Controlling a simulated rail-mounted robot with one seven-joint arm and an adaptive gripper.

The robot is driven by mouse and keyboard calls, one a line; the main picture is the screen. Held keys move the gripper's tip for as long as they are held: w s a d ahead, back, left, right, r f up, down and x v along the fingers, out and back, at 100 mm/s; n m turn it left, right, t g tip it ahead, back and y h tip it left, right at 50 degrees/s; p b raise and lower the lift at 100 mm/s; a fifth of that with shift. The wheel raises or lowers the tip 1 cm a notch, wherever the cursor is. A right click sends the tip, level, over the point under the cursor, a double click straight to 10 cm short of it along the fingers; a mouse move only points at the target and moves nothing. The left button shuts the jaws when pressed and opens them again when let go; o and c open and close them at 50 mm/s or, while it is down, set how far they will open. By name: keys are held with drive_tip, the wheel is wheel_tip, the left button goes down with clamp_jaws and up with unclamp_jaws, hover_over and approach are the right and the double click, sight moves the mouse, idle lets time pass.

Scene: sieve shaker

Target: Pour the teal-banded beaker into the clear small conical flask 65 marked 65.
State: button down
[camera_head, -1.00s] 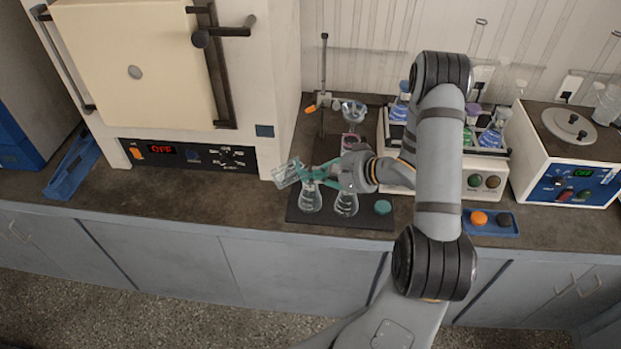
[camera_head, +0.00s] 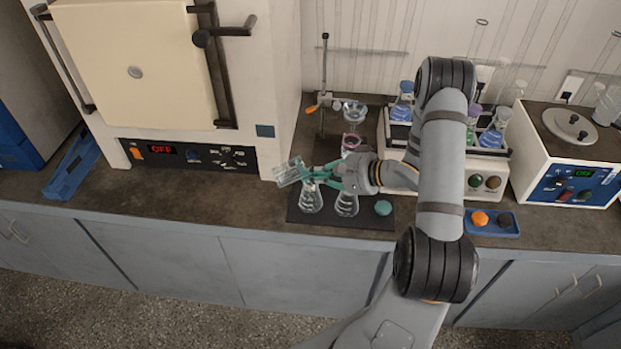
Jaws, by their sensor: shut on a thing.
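My gripper (camera_head: 318,174) is shut on the clear teal-banded beaker (camera_head: 289,172), holding it tilted above the dark mat (camera_head: 370,217). Two clear conical flasks stand upright side by side on the mat: the left flask (camera_head: 310,201) is just below the beaker and fingers, and the right flask (camera_head: 346,205) is below the gripper's body. The gripper partly hides both flask tops. I cannot read the mark 65 on either flask, nor see whether liquid is in the beaker or leaving it.
A teal round thing (camera_head: 383,208) lies on the mat's right. Behind are a stand (camera_head: 323,75) and a funnel (camera_head: 354,110) above a pink-ringed vessel (camera_head: 351,142).

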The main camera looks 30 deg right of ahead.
drive_tip(key=shift+d+y, duration=0.25)
drive_tip(key=shift+y, duration=0.05)
idle(0.5)
drive_tip(key=shift+a, duration=0.1)
drive_tip(key=shift+s+d, duration=0.1)
drive_tip(key=shift+d, duration=0.1)
drive_tip(key=shift+a+m+t, duration=0.15)
drive_tip(key=shift+m+t, duration=0.15)
drive_tip(key=shift+y, duration=0.3)
idle(0.3)
drive_tip(key=shift+d+m+y, duration=0.2)
drive_tip(key=shift+m+y, duration=0.1)
drive_tip(key=shift+y, duration=0.1)
drive_tip(key=shift+a+f+t, duration=0.1)
drive_tip(key=shift+a+t, duration=0.05)
drive_tip(key=shift+t, duration=0.15)
idle(0.4)
